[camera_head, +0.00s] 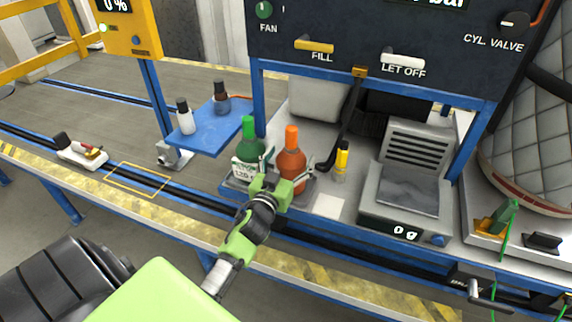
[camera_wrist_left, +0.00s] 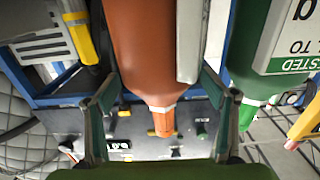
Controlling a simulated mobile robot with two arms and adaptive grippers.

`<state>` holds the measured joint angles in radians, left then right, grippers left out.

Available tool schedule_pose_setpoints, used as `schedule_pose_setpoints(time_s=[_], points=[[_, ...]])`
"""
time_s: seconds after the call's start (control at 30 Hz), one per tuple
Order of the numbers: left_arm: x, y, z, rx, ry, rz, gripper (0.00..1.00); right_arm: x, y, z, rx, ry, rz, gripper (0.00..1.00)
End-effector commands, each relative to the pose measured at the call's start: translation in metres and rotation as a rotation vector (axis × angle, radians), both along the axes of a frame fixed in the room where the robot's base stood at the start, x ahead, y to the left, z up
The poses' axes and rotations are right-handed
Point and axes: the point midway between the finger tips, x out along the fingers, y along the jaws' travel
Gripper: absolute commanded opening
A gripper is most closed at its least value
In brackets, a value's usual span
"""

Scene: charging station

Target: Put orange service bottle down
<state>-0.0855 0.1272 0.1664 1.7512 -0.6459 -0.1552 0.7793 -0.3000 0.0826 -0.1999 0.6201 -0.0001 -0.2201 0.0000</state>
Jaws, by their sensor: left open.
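The orange service bottle (camera_head: 291,166) stands upright on a dark grey tray (camera_head: 309,194) on the bench, beside a green bottle (camera_head: 249,150). My left gripper (camera_head: 281,178) is open in front of the orange bottle, with its fingers on either side of it. In the left wrist view the orange bottle (camera_wrist_left: 150,50) lies between the two spread fingers (camera_wrist_left: 160,105), with visible gaps beside its neck. The green bottle (camera_wrist_left: 252,50) is just outside one finger. The tray is largely hidden by the bottles and gripper. My right gripper is not in view.
A yellow marker-like tube (camera_head: 341,160) and a white square (camera_head: 328,206) are right of the bottle. A scale (camera_head: 402,190) reading 0 g stands further right. A blue shelf (camera_head: 205,135) with two small bottles is at left. The dark panel (camera_head: 380,40) overhangs behind.

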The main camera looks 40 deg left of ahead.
Motion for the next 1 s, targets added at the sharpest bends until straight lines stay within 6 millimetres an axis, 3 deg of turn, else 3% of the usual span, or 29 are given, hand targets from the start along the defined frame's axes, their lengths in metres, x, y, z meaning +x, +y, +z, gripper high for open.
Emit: schedule_pose_setpoints(time_s=[0.6, 1.0], points=[[-0.102, -0.026, -0.002, -0.002, 0.001, 0.0, 0.77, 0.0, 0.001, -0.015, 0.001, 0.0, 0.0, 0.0], [-0.117, -0.03, 0.0, 0.001, 0.001, 0.0, 0.77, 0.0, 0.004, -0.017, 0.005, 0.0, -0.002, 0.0]])
